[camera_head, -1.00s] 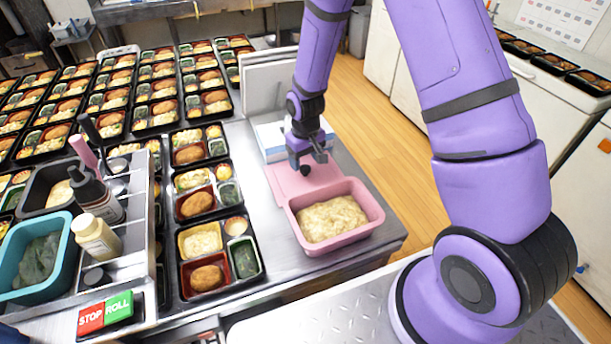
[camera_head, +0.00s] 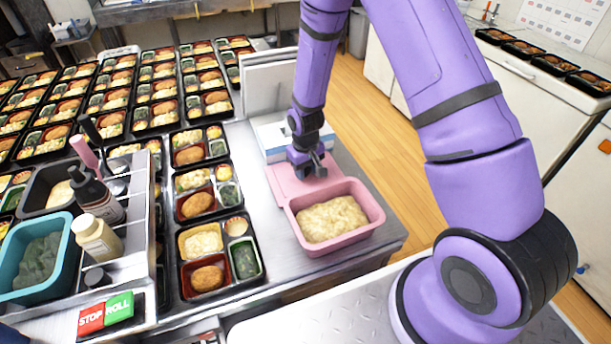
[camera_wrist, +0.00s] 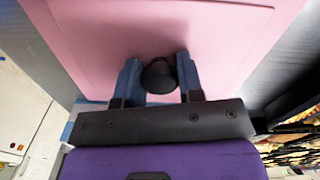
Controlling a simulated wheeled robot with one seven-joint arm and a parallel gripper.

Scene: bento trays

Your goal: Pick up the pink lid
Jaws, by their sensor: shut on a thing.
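The pink lid (camera_head: 283,176) lies flat on the steel counter behind the pink container (camera_head: 372,207), which holds a pale yellowish food. My gripper (camera_head: 308,174) is down at the lid. In the wrist view, my gripper (camera_wrist: 160,72) has its two blue fingers on either side of a round black knob (camera_wrist: 158,76) on the lid (camera_wrist: 100,35). The gripper is shut on the lid by this knob, though a small gap beside the fingers is hard to judge. In the head view the fingers partly hide the knob.
Several filled bento trays (camera_head: 218,292) stand in rows to the left. A white box (camera_head: 270,135) stands just behind the lid. A utensil rack with bottles (camera_head: 97,238) and a teal bin (camera_head: 72,262) are at the left front. The counter's right edge is close to the pink container.

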